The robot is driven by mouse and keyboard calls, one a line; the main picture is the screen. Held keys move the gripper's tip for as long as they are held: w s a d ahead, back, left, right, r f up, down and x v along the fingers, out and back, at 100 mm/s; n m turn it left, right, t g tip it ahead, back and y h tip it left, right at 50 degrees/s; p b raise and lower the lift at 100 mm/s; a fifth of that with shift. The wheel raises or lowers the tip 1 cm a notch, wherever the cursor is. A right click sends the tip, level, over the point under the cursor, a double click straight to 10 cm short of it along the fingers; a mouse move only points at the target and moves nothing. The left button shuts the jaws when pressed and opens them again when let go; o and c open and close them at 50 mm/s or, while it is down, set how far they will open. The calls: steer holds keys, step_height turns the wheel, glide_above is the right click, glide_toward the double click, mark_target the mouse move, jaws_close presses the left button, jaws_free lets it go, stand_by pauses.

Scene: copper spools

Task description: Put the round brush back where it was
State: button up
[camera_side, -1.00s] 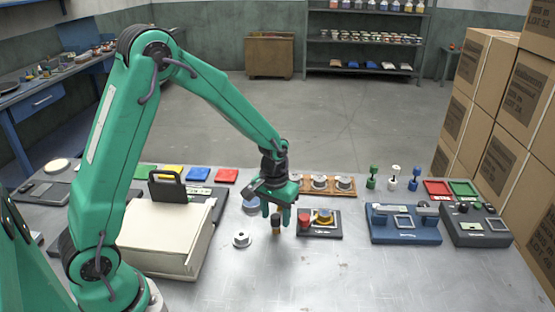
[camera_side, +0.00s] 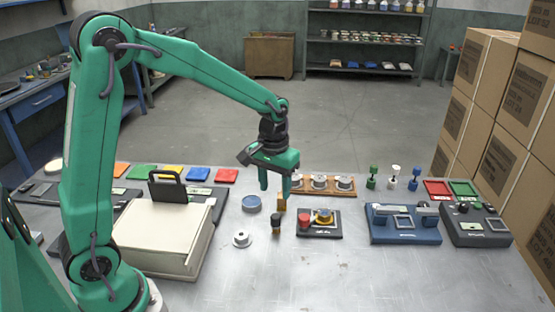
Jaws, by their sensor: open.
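A small upright round piece with a dark top and brown lower part, which looks like the round brush (camera_side: 275,225), stands on the metal bench. It is left of the black plate with the red knob. My gripper (camera_side: 275,187) is open above and behind it, fingers pointing down, apart from it. A tan upright piece (camera_side: 282,203) shows just below the right finger; I cannot tell whether they touch. Nothing is visible between the fingers.
A blue round dish (camera_side: 251,203) and a silver spool (camera_side: 241,239) are left of the brush. The black plate (camera_side: 320,230) is close on its right. A wooden rack (camera_side: 343,194) of spools is behind. The front bench is clear.

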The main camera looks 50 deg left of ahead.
steer(key=shift+r, duration=0.1)
stand_by(0.3)
steer(key=s+r+m+t, duration=0.1)
steer(key=s+r+t, duration=0.1)
steer(key=s+r, duration=0.3)
steer(key=s+d+r+m+t, duration=0.1)
steer(key=s+r, duration=0.5)
steer(key=s, duration=0.7)
steer(key=shift+s+r+m+t, duration=0.3)
steer(key=shift+m+t, duration=0.5)
steer(key=shift+t, duration=0.4)
